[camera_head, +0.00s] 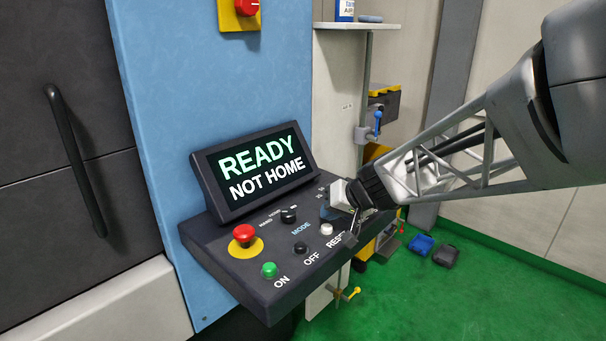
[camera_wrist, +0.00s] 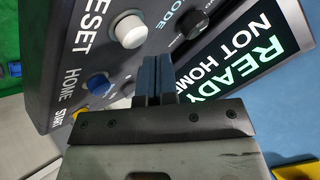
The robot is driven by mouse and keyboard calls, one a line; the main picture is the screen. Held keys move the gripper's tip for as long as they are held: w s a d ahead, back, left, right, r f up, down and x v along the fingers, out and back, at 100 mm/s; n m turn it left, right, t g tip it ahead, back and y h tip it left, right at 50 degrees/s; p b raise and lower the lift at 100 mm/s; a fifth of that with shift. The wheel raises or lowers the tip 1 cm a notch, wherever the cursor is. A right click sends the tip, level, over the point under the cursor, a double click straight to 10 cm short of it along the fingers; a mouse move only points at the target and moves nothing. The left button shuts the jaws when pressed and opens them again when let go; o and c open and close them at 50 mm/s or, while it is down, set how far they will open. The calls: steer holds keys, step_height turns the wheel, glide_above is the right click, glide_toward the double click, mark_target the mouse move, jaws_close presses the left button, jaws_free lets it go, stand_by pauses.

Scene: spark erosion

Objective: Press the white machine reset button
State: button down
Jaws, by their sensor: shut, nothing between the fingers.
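The white reset button (camera_head: 326,229) stands on the dark sloped control panel (camera_head: 262,302), above the RESET label. It also shows in the wrist view (camera_wrist: 131,31) as a round white cap, with nothing over it. My gripper (camera_head: 353,228) is over the right end of the panel, to the right of the white button. In the wrist view its fingers (camera_wrist: 158,78) are together and empty, beside the white button and apart from it in the picture. The height of the fingertips above the panel is hard to tell.
The panel also bears a red emergency stop (camera_head: 244,234), a green ON button (camera_head: 269,270), a black OFF button (camera_head: 300,248) and a mode knob (camera_head: 288,215). A blue HOME button (camera_wrist: 98,84) is near my fingers. The screen (camera_head: 255,170) reads READY, NOT HOME.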

mark_target(330, 227)
steer(key=shift+r, duration=0.15)
steer(key=shift+r, duration=2.4)
steer(key=shift+s, duration=0.15)
steer(key=shift+s+d, duration=0.1)
steer(key=shift+s, duration=0.2)
steer(key=s+d+f+g+h, duration=0.1)
steer(key=s+d+h, duration=0.1)
steer(key=s, duration=0.7)
steer(key=s+d+f+m+g+h, duration=0.1)
steer(key=s+d+h, duration=0.2)
steer(key=s, duration=0.6)
steer(key=s+d+f+g+h, duration=0.1)
steer(key=s+d, duration=0.4)
steer(key=s, duration=0.5)
steer(key=shift+d+f+h, duration=0.15)
steer(key=shift+f+h, duration=0.1)
steer(key=shift+h, duration=0.45)
